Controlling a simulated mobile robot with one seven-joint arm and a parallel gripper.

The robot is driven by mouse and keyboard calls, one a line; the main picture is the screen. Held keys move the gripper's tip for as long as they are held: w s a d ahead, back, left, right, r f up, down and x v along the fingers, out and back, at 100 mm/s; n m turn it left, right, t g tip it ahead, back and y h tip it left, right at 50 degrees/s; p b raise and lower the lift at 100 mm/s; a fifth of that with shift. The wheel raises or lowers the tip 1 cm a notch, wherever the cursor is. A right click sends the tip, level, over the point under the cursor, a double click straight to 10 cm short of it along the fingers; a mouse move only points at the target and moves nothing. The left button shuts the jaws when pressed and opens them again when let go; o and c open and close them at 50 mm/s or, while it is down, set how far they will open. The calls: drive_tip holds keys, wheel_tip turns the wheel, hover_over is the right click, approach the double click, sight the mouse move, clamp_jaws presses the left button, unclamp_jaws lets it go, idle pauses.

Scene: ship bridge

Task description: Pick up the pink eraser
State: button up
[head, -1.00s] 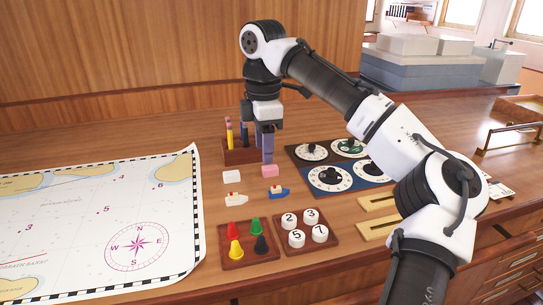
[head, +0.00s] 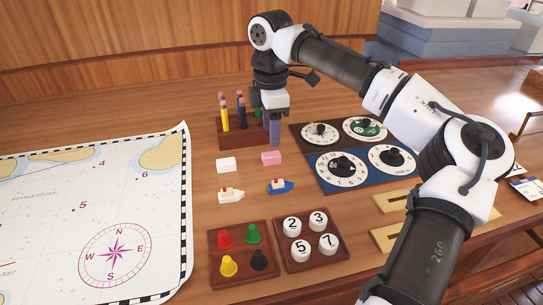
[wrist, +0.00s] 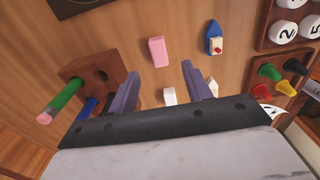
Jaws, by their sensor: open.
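The pink eraser (head: 271,158) is a small block lying on the wooden desk, between a white eraser and the dial boards. It also shows in the wrist view (wrist: 157,51), beyond the fingertips and a little left of the middle of the gap. My gripper (head: 274,143) points down above the desk, just behind the eraser in the head view. In the wrist view its two purple-grey fingers (wrist: 160,76) are spread apart with nothing between them. The eraser is apart from the fingers.
A wooden pencil holder (head: 230,137) stands close to my gripper on the left. A white block (head: 226,164) lies left of the eraser. Toy boats (head: 231,196) (head: 280,186), a peg tray (head: 240,255) and a numbered tray (head: 312,240) lie nearer. Dial boards (head: 353,160) lie right; a chart (head: 60,215) lies left.

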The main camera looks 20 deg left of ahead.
sight(271, 154)
drive_tip(key=shift+w+f+p, duration=0.1)
drive_tip(key=shift+f+p, duration=0.6)
drive_tip(key=shift+f, duration=2.65)
drive_tip(key=shift+c, duration=0.3)
drive_tip(key=c, duration=1)
